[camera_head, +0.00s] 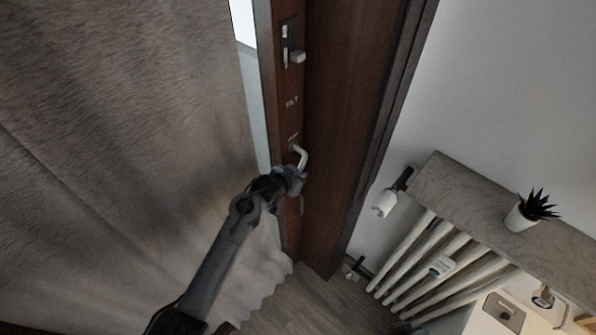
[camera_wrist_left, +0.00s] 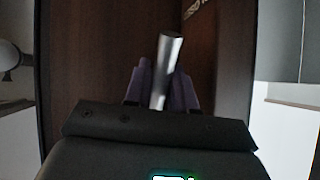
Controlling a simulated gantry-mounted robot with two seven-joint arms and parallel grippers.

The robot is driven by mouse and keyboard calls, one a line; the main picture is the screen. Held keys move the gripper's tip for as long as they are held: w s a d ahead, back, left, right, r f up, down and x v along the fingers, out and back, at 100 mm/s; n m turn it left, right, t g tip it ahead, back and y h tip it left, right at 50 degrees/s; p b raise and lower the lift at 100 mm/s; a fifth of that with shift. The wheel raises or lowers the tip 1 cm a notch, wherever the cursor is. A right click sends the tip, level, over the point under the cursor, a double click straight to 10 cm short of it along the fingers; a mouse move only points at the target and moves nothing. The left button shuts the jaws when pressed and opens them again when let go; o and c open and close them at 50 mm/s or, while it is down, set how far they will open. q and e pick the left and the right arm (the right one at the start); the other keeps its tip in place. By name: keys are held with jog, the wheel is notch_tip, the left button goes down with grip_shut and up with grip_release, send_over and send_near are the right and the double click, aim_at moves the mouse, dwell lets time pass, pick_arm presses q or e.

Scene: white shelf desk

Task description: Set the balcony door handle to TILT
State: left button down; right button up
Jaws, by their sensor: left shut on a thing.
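The metal balcony door handle (camera_head: 301,156) sits on the narrow edge strip of the dark brown door. It bends out from its mount and points downward to where my left gripper holds it. My left gripper (camera_head: 293,177) is shut on the handle's lower end. In the left wrist view the silver handle (camera_wrist_left: 170,50) runs between the purple fingers of my left gripper (camera_wrist_left: 162,80), slightly tilted. A TILT label (camera_head: 291,102) is on the strip above the handle, with another small, unreadable label just over the mount. My right gripper is not in view.
A lock fitting with a knob (camera_head: 297,57) is higher on the door edge. A grey curtain (camera_head: 110,130) hangs at the left. At the right are a radiator (camera_head: 425,265), a stone-look shelf (camera_head: 465,195) and a potted plant (camera_head: 522,215).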

pick_arm(q)
jog(key=c, duration=1.1)
grip_release()
jog(key=p+v, duration=0.1)
jog(key=v, duration=0.9)
jog(key=shift+s+a+r, duration=0.2)
jog(key=shift+s+a, duration=0.05)
jog(key=shift+s, duration=0.05)
jog(key=shift+o, duration=0.3)
